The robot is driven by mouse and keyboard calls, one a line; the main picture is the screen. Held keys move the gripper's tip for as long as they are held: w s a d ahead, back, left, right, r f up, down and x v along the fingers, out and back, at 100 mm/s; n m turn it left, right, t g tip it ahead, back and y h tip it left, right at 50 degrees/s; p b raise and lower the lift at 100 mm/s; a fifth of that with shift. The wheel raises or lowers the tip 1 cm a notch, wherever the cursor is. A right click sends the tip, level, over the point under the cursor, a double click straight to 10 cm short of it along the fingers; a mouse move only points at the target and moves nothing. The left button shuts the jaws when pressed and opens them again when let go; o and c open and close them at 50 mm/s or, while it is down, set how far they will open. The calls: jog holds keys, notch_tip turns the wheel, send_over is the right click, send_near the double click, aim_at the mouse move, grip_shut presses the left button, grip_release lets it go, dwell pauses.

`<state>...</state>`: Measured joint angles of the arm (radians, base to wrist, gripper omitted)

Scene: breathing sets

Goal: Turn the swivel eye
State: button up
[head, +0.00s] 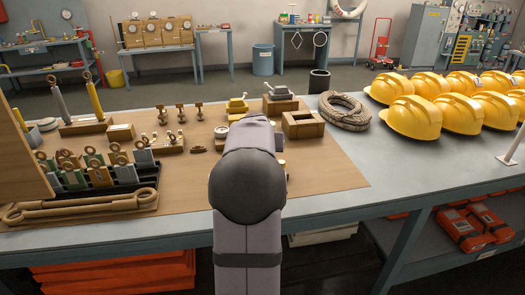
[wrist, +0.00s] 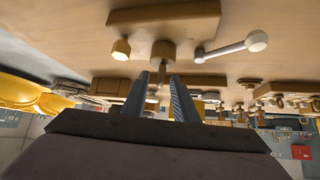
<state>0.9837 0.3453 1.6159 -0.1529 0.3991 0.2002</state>
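In the wrist view, a round brass-coloured fitting with a narrow stem, which looks like the swivel eye (wrist: 163,50), is at a wooden block (wrist: 180,17). My gripper (wrist: 159,76) has its two fingers apart, one on each side of the stem. Gaps seem to show between stem and fingers, so it looks open around it. A lever with a pale ball end (wrist: 235,45) is to the right of the fitting, and a brass nut (wrist: 121,49) to its left. In the head view my own arm hides the gripper and most of this fixture.
On the bench, a wooden box (head: 303,125), a rope coil (head: 345,110) and yellow helmets (head: 411,118) lie to the right of my arm. Small eye fittings (head: 181,114) and a rack of tagged eyes (head: 92,165) stand to the left. Bare board shows at the front right.

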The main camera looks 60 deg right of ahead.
jog(key=shift+r, duration=0.1)
jog(key=b+v, duration=0.1)
jog(key=v, duration=0.6)
jog(key=shift+a+b, duration=0.15)
jog(key=shift+b, duration=0.2)
jog(key=shift+r, duration=0.1)
